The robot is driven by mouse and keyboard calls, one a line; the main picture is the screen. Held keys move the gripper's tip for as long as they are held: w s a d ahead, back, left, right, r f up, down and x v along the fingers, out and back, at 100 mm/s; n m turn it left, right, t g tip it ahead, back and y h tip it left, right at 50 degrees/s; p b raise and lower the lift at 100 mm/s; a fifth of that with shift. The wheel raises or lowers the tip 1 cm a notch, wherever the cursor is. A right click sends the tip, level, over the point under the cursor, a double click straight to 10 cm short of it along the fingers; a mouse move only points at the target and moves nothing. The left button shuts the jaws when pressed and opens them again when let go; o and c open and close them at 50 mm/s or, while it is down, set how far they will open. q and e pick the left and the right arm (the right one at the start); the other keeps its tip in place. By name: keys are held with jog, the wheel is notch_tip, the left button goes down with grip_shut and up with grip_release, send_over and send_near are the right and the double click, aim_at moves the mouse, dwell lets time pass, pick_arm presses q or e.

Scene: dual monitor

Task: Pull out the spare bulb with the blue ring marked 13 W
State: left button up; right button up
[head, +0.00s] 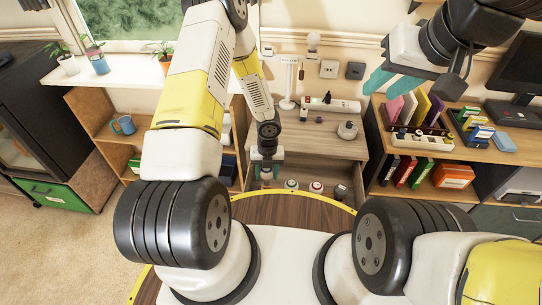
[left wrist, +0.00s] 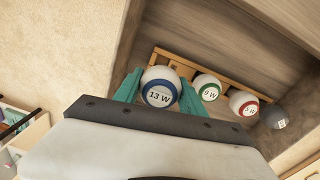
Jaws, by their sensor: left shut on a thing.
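The spare bulb with the blue ring marked 13 W (left wrist: 160,88) sits between the teal fingers of my left gripper (left wrist: 156,92) in the left wrist view. The gripper is shut on it, and the bulb still lines up with the row of bulbs in the wooden rack (left wrist: 232,83). In the head view my left gripper (head: 266,165) reaches down into the open drawer, and the bulb there is mostly hidden. My right gripper (head: 393,82) hangs in the air at the upper right, its teal fingers apart and nothing seen between them.
Beside the 13 W bulb stand a green-ringed 9 W bulb (left wrist: 207,88), a red-ringed bulb (left wrist: 243,103) and a dark grey one (left wrist: 274,116). Above the drawer, the desk top holds a white lamp (head: 288,80), a power strip (head: 332,104) and a round device (head: 347,131).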

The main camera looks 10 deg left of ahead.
pick_arm(q)
jog(key=shift+r, duration=4.1)
